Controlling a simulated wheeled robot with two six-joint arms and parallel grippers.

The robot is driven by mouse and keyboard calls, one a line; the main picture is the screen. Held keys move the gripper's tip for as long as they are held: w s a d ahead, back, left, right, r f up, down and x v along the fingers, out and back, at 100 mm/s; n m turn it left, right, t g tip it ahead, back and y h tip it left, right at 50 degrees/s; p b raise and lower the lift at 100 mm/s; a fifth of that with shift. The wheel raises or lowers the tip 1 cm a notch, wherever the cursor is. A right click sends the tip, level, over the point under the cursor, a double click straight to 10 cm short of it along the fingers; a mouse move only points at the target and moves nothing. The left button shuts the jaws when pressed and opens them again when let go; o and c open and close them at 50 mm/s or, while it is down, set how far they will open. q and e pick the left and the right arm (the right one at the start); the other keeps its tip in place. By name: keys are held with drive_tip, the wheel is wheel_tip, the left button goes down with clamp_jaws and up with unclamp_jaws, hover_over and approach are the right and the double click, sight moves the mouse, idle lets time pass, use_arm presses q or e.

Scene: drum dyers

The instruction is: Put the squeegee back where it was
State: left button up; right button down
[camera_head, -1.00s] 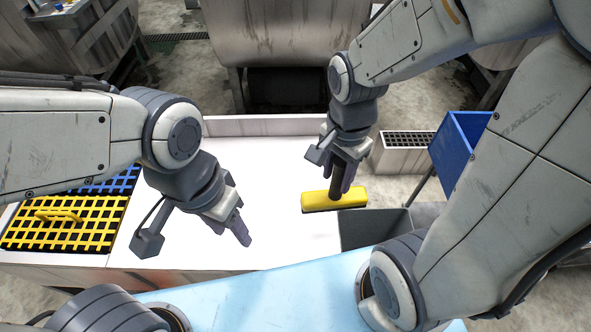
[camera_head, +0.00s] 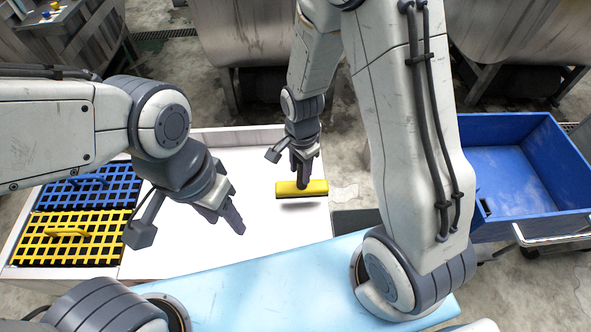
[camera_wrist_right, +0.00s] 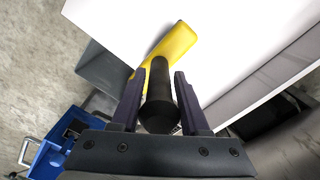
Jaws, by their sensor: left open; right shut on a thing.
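The squeegee has a yellow head (camera_head: 304,188) and a black handle, and hangs over the right part of the white table top (camera_head: 262,228). A shadow below the head suggests a gap above the table. My right gripper (camera_head: 300,168) is shut on the handle, with the head below the fingers. In the right wrist view the black handle (camera_wrist_right: 159,98) lies between the two fingers, and the yellow head (camera_wrist_right: 172,46) shows beyond them. My left gripper (camera_head: 236,221) is open and empty over the table's middle, left of the squeegee.
A yellow grid (camera_head: 70,247) and a blue grid (camera_head: 90,187) lie at the table's left end. A blue bin (camera_head: 515,180) stands at the right. A grey bin (camera_head: 352,222) is partly hidden behind my right arm. Large drums stand at the back.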

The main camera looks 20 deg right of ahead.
sight(296, 183)
drive_tip(key=shift+w+a+f, duration=0.2)
drive_tip(key=shift+w+f, duration=0.05)
drive_tip(key=shift+w, duration=0.15)
drive_tip(key=shift+w+a+f, duration=0.15)
drive_tip(key=shift+w+f, duration=0.05)
drive_tip(key=shift+w, duration=0.2)
drive_tip(key=shift+f, duration=0.25)
wheel_tip(296, 183, down, 3)
drive_tip(key=shift+f+p, duration=0.1)
drive_tip(key=shift+p, duration=0.5)
drive_tip(key=shift+f, duration=0.2)
drive_tip(key=shift+f, duration=0.15)
drive_tip(key=shift+c, duration=2)
unclamp_jaws()
